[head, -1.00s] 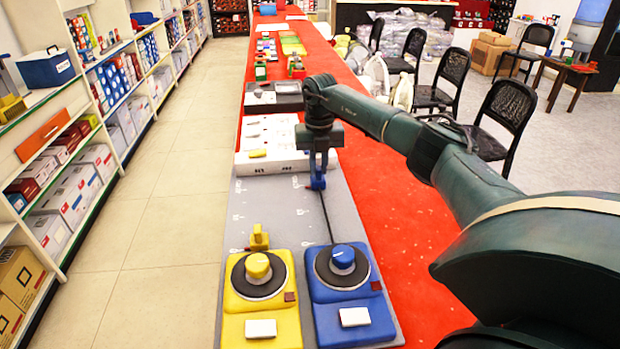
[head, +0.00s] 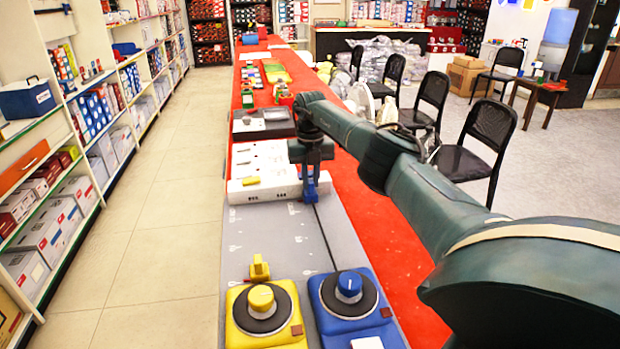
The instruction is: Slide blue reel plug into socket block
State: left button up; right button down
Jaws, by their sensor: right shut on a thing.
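The blue reel (head: 349,294) sits on the grey mat at the front right, with a dark cord running from it up to the blue plug (head: 310,191). My right gripper (head: 311,178) points down and is shut on the blue plug. The plug is at the right end of the front face of the white socket block (head: 270,188). I cannot tell whether its tip is inside a socket, as the gripper and plug hide that spot. My left gripper is not in view.
A yellow reel (head: 262,308) and yellow plug (head: 259,268) are left of the blue reel. A small yellow piece (head: 251,181) lies on the block. A grey device (head: 262,122) stands behind it.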

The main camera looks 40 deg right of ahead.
aim_at(310, 181)
jog(key=c, duration=1.9)
grip_release()
jog(key=shift+w+d+r, duration=0.15)
jog(key=shift+r, duration=0.1)
jog(key=o, duration=0.3)
jog(key=shift+w+f, duration=0.1)
jog(key=shift+f, duration=0.1)
jog(key=shift+o, duration=1)
notch_tip(310, 181, up, 13)
jog(key=p, duration=0.1)
